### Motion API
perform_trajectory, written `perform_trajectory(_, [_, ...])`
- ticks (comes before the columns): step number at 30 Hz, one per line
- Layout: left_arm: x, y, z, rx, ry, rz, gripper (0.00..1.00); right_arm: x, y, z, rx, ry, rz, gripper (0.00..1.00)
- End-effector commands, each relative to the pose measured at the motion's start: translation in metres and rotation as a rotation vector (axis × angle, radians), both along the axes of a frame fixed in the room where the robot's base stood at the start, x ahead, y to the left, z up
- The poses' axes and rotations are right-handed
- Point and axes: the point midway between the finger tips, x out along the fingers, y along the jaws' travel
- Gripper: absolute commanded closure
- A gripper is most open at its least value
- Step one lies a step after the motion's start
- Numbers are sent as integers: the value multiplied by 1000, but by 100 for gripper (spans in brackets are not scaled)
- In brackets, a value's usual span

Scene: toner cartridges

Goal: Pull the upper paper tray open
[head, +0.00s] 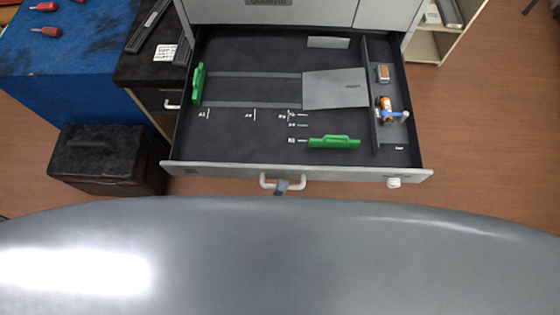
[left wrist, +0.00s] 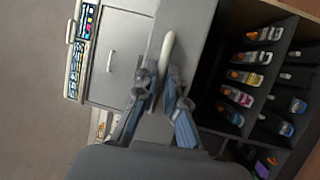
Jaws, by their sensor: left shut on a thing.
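The upper paper tray (head: 270,171) stands pulled out from the grey printer (head: 300,10), its dark inside showing in the head view. It has a white bar handle (head: 267,183) at the middle of its front. My right gripper is not in view.
Inside the tray are green paper guides (head: 334,142) and a small orange and blue item (head: 386,108). A blue-topped table (head: 60,75) and a black box (head: 107,158) stand at the left. The left wrist view shows a dark shelf of cartridges (left wrist: 250,78). Floor right of the tray is clear.

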Motion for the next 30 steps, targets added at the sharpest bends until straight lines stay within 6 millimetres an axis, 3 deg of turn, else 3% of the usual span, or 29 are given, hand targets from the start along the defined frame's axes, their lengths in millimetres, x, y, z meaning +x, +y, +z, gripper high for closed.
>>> perform_trajectory(6, [-16,0,-1,3,3,-3,100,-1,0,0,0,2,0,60])
perform_trajectory(18, [-18,0,-2,3,3,-3,100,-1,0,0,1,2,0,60])
perform_trajectory(19, [-18,0,-2,3,3,-3,88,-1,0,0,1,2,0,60])
perform_trajectory(22, [-17,0,-1,2,2,-2,67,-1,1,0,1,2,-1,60])
perform_trajectory(30, [-17,0,-1,1,1,-1,66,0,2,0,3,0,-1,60])
